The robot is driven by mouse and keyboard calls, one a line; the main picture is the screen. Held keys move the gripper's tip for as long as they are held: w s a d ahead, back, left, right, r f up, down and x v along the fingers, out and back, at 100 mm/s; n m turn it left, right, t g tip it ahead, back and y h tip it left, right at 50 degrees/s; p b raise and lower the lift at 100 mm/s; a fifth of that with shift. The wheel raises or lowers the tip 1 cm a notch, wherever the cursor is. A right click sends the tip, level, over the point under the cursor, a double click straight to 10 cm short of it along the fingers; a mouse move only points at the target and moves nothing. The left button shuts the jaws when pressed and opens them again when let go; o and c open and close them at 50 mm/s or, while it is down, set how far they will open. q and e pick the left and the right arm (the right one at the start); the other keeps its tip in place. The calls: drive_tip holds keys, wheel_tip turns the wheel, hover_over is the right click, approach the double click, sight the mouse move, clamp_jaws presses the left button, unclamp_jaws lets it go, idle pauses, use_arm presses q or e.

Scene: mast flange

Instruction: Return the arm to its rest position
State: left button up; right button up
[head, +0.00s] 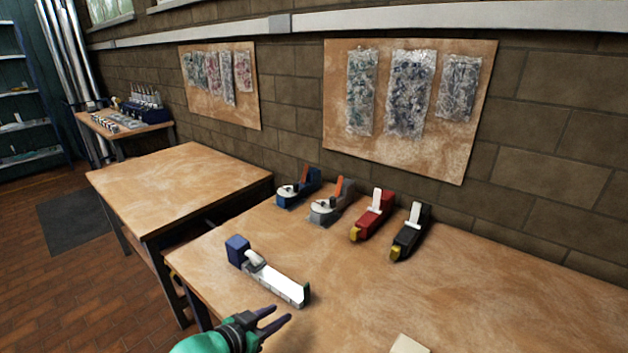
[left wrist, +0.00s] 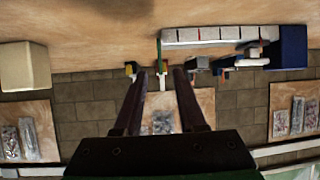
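My left gripper (head: 280,316) comes in at the bottom of the head view on a teal arm. Its two dark fingers are apart, with nothing held between them. In the left wrist view the open fingers (left wrist: 160,78) reach upward in the picture, with the workbench and wall beyond. The gripper is just in front of a long white and grey device with a blue block (head: 268,275) on the table. That device also shows in the left wrist view (left wrist: 287,48). I cannot tell the exact clearance between them. My right gripper is in neither view.
The near workbench (head: 470,310) has clear wood at right. Blue (head: 291,190), grey (head: 328,208), red (head: 371,217) and black (head: 409,235) devices stand along its back. A cream block (head: 408,345) lies at the front edge. A second table (head: 180,185) is bare.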

use_arm(q)
drive_tip(key=s+a+f+n+g+y, duration=0.2)
drive_tip(key=s+a+f+g+y, duration=0.15)
drive_tip(key=s+a, duration=0.45)
drive_tip(key=s+a+f+n+g+y, duration=0.2)
drive_tip(key=s+a+f+g+y, duration=0.15)
drive_tip(key=s, duration=0.85)
wheel_tip(320, 180, down, 21)
drive_tip(key=g, duration=0.1)
drive_tip(key=s+a+f, duration=0.1)
drive_tip(key=s+f, duration=0.7)
drive_tip(key=s, duration=0.1)
drive_tip(key=s+a+f+g, duration=0.1)
drive_tip(key=s+a+f, duration=0.1)
drive_tip(key=s+f, duration=0.6)
drive_tip(key=shift+s+a+f+m+g+h, duration=0.15)
drive_tip(key=shift+s+a+m+g+h, duration=0.15)
drive_tip(key=shift+s, duration=0.4)
